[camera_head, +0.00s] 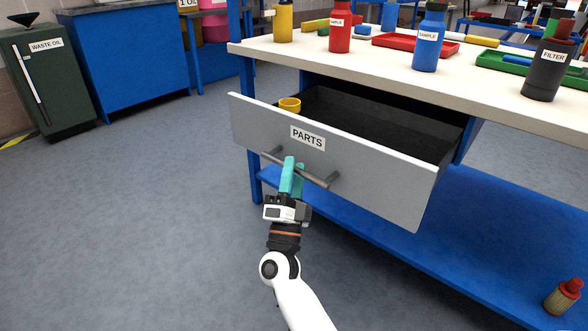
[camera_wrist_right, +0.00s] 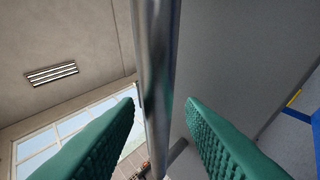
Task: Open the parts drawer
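The parts drawer (camera_head: 380,170) has a grey front with a "PARTS" label (camera_head: 307,138). It stands pulled out from under the workbench, and its dark inside shows. Its grey bar handle (camera_head: 315,180) is on the front. My right gripper (camera_head: 290,170) is at the left part of this handle. In the right wrist view the handle bar (camera_wrist_right: 156,70) runs between the two green fingers of my right gripper (camera_wrist_right: 160,112). The fingers are apart, with narrow gaps beside the bar. My left gripper is not in view.
The workbench top (camera_head: 480,82) carries bottles and trays. A blue lower shelf (camera_head: 450,235) lies under the drawer, with a small bottle (camera_head: 563,296) at right. The floor at left is clear.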

